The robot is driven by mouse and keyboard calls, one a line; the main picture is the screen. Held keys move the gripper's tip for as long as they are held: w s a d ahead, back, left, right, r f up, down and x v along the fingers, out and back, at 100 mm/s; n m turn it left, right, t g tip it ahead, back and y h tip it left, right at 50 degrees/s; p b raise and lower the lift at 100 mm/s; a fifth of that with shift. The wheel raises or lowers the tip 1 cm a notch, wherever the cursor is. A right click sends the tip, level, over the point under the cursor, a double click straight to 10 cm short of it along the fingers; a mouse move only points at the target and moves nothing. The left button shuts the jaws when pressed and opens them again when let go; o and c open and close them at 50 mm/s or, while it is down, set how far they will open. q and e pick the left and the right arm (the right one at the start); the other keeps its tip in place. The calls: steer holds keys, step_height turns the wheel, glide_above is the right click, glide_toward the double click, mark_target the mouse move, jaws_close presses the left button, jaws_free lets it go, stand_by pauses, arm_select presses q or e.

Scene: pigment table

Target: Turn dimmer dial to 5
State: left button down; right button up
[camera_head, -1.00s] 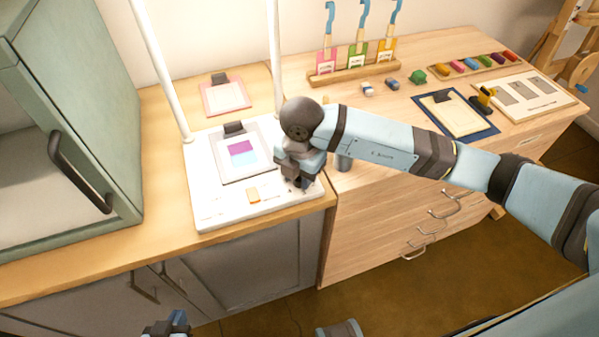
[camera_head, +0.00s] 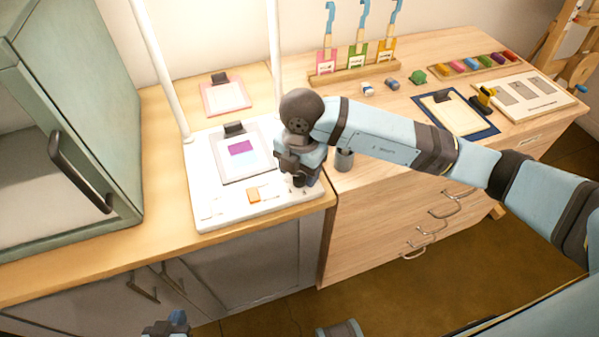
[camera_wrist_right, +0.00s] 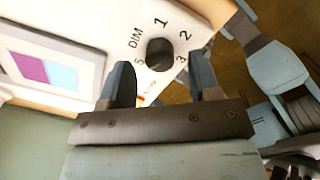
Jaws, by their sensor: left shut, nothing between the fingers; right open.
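The dimmer dial (camera_wrist_right: 160,52) is a round dark knob on a white panel in the right wrist view. The word DIM and the numbers 1, 2, 3 and 5 show around it. I cannot make out a pointer on the knob. My right gripper (camera_wrist_right: 162,68) is open, its two fingertips near the dial on either side; contact cannot be told. In the head view, my right gripper (camera_head: 301,181) is over the right front corner of the white light stand base (camera_head: 225,216) and hides the dial. My left gripper (camera_head: 177,319) is shut and empty at the bottom edge.
A purple-and-blue swatch (camera_head: 243,153) lies on the base. A grey cup (camera_head: 344,160) stands just right of my right gripper. A green cabinet (camera_head: 85,110) stands at the left.

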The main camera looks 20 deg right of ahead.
mark_target(301, 177)
step_height(301, 177, up, 12)
steer(key=shift+s, duration=0.15)
stand_by(0.6)
